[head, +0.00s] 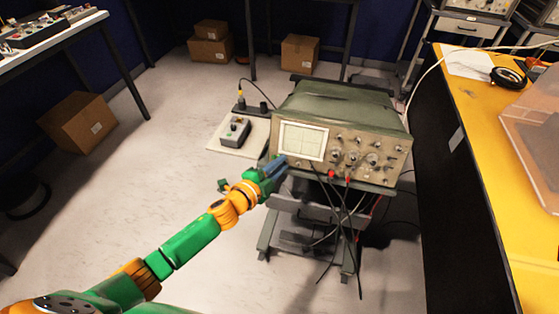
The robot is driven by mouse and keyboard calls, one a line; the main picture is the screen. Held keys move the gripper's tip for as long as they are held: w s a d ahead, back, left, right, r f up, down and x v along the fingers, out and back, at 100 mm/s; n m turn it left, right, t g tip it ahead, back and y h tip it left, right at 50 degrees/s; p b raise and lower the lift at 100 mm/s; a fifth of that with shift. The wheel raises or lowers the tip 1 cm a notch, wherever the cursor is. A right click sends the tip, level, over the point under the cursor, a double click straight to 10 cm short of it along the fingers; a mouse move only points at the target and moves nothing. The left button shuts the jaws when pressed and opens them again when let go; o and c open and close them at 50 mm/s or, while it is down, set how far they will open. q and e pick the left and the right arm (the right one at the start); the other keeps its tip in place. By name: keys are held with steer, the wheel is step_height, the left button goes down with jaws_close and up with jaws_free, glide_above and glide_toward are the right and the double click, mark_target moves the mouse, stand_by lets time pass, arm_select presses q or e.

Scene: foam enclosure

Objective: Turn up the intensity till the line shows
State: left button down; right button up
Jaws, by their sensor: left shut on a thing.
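A green oscilloscope (338,104) stands on a cart, its beige front panel facing me. Its screen (303,140) is pale with a faint grid, and I can make out no clear bright line on it. My left gripper (281,162) is at the panel's lower left, just below the screen's left corner. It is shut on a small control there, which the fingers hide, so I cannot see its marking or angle. Several knobs (353,158) sit right of the screen. My right gripper is not in view.
Dark cables hang from red plugs (331,174) on the panel front. A small grey box (235,130) sits on a pale board left of the scope. A yellow bench (490,150) stands at the right.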

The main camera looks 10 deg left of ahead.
arm_select(q)
steer(key=shift+m, duration=0.3)
stand_by(0.4)
steer(key=c, duration=1.1)
jaws_free()
steer(key=p+v, duration=0.1)
steer(key=v, duration=0.6)
steer(key=shift+s, duration=0.1)
